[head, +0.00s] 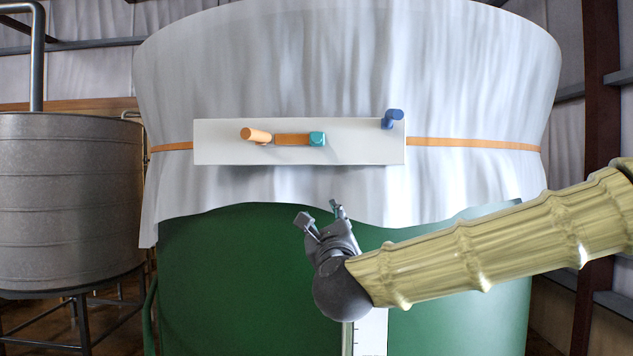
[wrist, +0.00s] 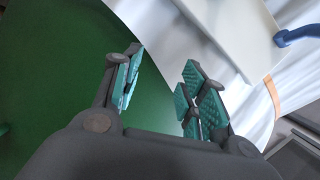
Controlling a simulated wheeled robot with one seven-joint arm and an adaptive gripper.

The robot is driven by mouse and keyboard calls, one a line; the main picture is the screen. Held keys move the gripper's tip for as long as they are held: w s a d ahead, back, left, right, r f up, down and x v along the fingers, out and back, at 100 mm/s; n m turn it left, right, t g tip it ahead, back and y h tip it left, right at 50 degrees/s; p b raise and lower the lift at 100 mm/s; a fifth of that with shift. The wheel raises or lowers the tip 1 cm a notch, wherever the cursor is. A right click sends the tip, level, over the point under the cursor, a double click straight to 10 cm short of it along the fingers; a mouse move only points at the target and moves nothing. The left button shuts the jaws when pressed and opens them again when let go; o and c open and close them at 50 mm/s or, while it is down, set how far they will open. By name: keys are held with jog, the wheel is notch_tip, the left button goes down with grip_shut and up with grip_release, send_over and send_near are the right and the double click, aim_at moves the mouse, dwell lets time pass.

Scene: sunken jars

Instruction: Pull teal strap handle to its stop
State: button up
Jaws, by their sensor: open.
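The teal strap handle (head: 317,139) is a small block at the right end of a short orange strap (head: 292,140) on a white panel (head: 230,152). The panel is fixed across the cloth-draped green tank. My gripper (head: 321,214) is below the panel and apart from the handle, its fingers pointing up. In the wrist view my gripper (wrist: 160,88) is open, with nothing between its teal-padded fingers. The wrist view shows part of the white panel (wrist: 225,30), but the teal handle is not in it.
An orange peg (head: 256,135) sticks out left of the strap, and a blue hook (head: 392,119) is near the panel's right end. An orange band (head: 475,143) rings the white cloth (head: 460,60) over the green tank (head: 230,280). A metal tank (head: 65,200) stands at left.

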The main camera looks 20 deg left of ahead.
aim_at(318, 141)
jog(key=s+r+m+t+p, duration=0.1)
jog(key=s+r+m+t, duration=0.15)
jog(key=r, duration=1.05)
jog(key=shift+m+g, duration=0.35)
jog(key=shift+m, duration=0.1)
jog(key=p+x, duration=0.1)
jog(key=x, duration=0.1)
jog(key=p+x, duration=0.2)
jog(key=x, duration=0.1)
jog(key=p+x, duration=0.2)
jog(key=shift+w+a+r, duration=0.15)
jog(key=shift+r, duration=0.25)
jog(key=shift+p+x, duration=0.65)
jog(key=shift+x, duration=0.45)
jog(key=shift+w+f, duration=0.1)
jog(key=shift+f, duration=0.1)
